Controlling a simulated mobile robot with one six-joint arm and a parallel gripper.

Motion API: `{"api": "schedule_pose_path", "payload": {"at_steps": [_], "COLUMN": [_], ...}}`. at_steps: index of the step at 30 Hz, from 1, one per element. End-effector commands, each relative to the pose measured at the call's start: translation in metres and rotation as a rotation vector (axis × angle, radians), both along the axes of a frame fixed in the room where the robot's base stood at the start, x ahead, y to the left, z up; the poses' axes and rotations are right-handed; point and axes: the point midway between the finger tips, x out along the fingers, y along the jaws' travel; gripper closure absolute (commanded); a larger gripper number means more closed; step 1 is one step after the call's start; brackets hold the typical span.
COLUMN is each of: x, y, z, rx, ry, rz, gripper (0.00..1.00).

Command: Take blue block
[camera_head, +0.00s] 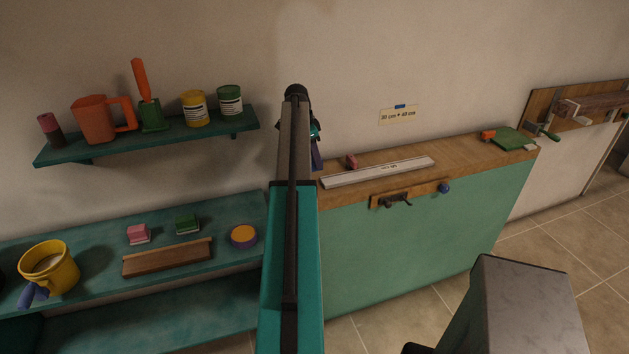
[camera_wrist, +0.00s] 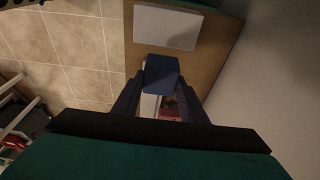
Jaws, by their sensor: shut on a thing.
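The blue block (camera_wrist: 161,75) is held between the two fingers of my gripper (camera_wrist: 160,92) in the wrist view. It appears above the wooden top of the green cabinet (camera_wrist: 135,60). In the head view my gripper (camera_head: 315,132) is mostly hidden behind my arm. A narrow dark blue piece, probably the block (camera_head: 317,156), shows just below it, in front of the wall and at the left end of the worktop. I cannot tell how high it hangs.
The worktop (camera_head: 468,151) bears a white bar (camera_head: 380,172), a small red block (camera_head: 351,161), an orange block (camera_head: 487,135) and a green item (camera_head: 512,139). Teal shelves (camera_head: 75,250) with pots, blocks and a yellow bucket (camera_head: 50,268) stand left. Tiled floor is clear at right.

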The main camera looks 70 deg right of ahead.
Motion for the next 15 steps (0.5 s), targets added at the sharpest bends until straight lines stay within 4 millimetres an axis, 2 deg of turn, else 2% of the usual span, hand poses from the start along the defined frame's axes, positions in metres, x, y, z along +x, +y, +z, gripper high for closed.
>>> {"api": "schedule_pose_path", "payload": {"at_steps": [6,15], "x": [-0.0006,-0.0007], "y": [-0.0002,0.0], "z": [0.0088,0.01], "rx": [0.001,0.001], "ry": [0.0,0.0], "rz": [-0.001,-0.001], "gripper": [0.84,0.84]}}
